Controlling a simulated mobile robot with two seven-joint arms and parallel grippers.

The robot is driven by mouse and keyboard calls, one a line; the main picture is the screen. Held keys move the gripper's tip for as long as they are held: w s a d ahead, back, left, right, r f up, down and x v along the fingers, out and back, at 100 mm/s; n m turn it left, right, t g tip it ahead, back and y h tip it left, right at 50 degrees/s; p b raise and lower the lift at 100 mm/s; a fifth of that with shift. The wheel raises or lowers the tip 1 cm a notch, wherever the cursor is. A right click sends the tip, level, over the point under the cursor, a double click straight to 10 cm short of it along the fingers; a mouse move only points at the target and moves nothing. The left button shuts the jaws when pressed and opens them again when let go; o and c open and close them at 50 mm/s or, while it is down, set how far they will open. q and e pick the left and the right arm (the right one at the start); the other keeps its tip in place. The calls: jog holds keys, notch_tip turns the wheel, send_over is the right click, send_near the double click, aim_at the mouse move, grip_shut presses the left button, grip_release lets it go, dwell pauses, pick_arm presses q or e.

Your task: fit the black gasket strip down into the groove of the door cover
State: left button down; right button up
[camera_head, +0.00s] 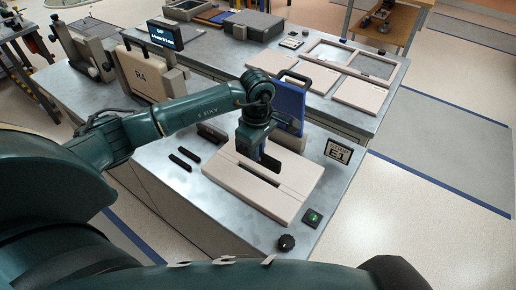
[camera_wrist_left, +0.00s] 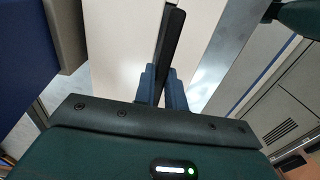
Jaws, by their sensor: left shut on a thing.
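The door cover (camera_head: 285,202) is a thick beige slab lying flat on the grey bench, with a dark groove line (camera_head: 262,178) along its top. My left gripper (camera_head: 257,157) points down over the back part of the cover, close to the groove. In the left wrist view its blue fingers (camera_wrist_left: 162,90) are shut on the black gasket strip (camera_wrist_left: 171,42), which sticks out beyond them over a beige surface. In the head view the gripper hides most of the strip. I cannot tell whether the strip touches the cover or enters the groove. My right gripper is not in view.
Two short black bars (camera_head: 181,162) lie left of the cover. A blue panel (camera_head: 289,104) stands behind it. Beige panels (camera_head: 359,95) lie further back.

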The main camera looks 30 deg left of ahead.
pick_arm(q)
jog(key=shift+f, duration=0.1)
jog(key=shift+s+f+b, duration=0.1)
jog(key=shift+f+b, duration=0.5)
jog(key=shift+f, duration=0.2)
jog(key=shift+f+b, duration=0.45)
jog(key=shift+f, duration=0.8)
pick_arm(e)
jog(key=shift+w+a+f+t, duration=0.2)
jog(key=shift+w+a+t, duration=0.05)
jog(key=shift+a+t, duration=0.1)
pick_arm(q)
jog(key=shift+f+b, duration=0.15)
jog(key=shift+b, duration=0.25)
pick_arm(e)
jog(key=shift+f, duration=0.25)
pick_arm(q)
jog(key=shift+f+b, duration=0.2)
jog(key=shift+b, duration=0.1)
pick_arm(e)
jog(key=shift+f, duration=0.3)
pick_arm(q)
jog(key=shift+f, duration=0.15)
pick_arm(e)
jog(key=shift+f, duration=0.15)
